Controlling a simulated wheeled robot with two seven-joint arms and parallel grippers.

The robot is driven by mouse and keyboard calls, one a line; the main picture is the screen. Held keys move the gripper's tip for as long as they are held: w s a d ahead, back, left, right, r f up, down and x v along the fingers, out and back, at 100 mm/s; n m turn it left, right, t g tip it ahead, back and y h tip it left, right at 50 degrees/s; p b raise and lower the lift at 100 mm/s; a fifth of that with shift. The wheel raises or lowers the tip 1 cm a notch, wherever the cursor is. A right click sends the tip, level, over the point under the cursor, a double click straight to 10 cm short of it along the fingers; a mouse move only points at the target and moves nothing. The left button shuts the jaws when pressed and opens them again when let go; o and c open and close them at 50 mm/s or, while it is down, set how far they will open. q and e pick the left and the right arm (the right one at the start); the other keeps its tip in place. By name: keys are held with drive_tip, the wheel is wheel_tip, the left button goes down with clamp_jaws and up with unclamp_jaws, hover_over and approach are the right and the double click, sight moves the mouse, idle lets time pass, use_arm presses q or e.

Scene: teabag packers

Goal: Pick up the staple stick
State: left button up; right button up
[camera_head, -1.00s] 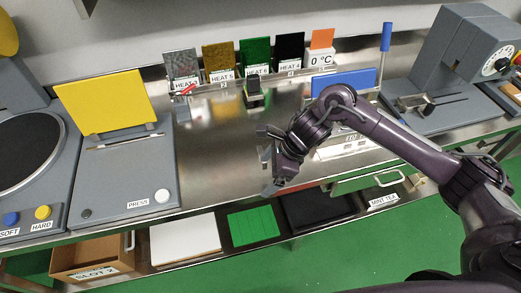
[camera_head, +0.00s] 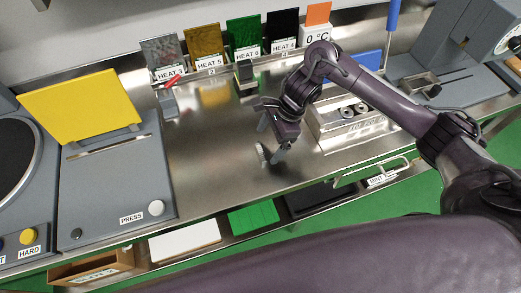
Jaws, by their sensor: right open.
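A small grey ribbed piece (camera_head: 262,154) shows on the steel table beside my right gripper's fingertips. It looks like the staple stick, but it is too small to be sure. My right gripper (camera_head: 270,139) is open and points down over the middle of the table, with the fingers close to this piece. I cannot tell whether they touch it. Nothing is seen held between the fingers. My left gripper is not in view.
A press with a yellow plate (camera_head: 82,100) stands at left. Colored heat cards (camera_head: 203,47) line the back, with small devices (camera_head: 168,104) before them. A metal box with round parts (camera_head: 345,113) stands right of the gripper. Bare steel (camera_head: 215,150) lies left of it.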

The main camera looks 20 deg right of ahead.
sight(262, 151)
drive_tip(key=p+x, duration=0.1)
drive_tip(key=x, duration=0.2)
drive_tip(key=shift+w+a+f, duration=0.1)
drive_tip(key=shift+a+f, duration=0.15)
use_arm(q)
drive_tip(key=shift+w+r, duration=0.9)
use_arm(e)
drive_tip(key=c, duration=1.1)
drive_tip(key=shift+o, duration=0.2)
drive_tip(key=shift+r, duration=0.1)
